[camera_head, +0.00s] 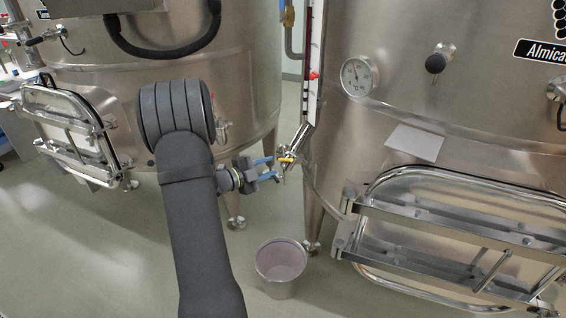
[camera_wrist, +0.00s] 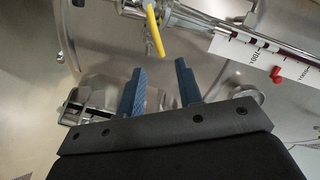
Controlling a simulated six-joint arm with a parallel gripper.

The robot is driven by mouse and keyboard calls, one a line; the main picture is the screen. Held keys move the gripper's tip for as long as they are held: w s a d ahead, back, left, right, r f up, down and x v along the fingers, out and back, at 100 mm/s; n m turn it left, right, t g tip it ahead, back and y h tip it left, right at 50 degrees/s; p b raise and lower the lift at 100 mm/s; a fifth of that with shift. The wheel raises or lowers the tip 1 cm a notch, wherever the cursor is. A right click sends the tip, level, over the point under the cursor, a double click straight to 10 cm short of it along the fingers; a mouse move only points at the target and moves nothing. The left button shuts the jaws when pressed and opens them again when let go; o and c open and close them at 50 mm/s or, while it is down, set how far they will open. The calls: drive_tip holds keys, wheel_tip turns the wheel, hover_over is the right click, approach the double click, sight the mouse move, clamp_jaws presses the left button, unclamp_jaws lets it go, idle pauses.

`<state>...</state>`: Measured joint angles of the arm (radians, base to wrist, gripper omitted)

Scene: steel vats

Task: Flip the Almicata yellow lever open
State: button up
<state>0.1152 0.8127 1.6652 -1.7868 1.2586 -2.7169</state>
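The yellow lever (camera_head: 286,160) is on a small steel valve (camera_head: 299,137) at the left side of the Almicata vat (camera_head: 430,110). In the wrist view the yellow lever (camera_wrist: 154,30) hangs from the valve pipe, just beyond the fingertips. My gripper (camera_head: 271,168) is open, with blue fingers, and sits just left of the lever. In the wrist view the two fingers of my gripper (camera_wrist: 159,66) are apart with nothing between them. The lever's end lies near the gap between the tips and appears not to be touched. The Almicata label (camera_head: 545,50) is at the upper right.
A bucket (camera_head: 280,262) stands on the floor below the valve. A level gauge with a red marker (camera_head: 314,75) rises above the valve. A dial (camera_head: 359,76) and a framed hatch (camera_head: 450,240) are on the right vat. Another vat (camera_head: 250,75) stands at left.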

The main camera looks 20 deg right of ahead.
drive_tip(key=v, duration=0.7)
drive_tip(key=shift+d, duration=0.1)
drive_tip(key=shift+c, duration=0.2)
drive_tip(key=c, duration=0.4)
drive_tip(key=f+t+h, duration=0.1)
drive_tip(key=f, duration=0.1)
drive_tip(key=s+f+t, duration=0.1)
drive_tip(key=f, duration=0.1)
drive_tip(key=s+f+t+h, duration=0.1)
drive_tip(key=shift+s+a+f+h, duration=0.1)
drive_tip(key=shift+a+f+h, duration=0.1)
drive_tip(key=shift+f+h, duration=0.15)
clamp_jaws()
drive_tip(key=t, duration=0.1)
approach(286, 160)
drive_tip(key=shift+n, duration=0.3)
drive_tip(key=x, duration=0.6)
drive_tip(key=shift+d+f, duration=0.1)
drive_tip(key=shift+d, duration=0.4)
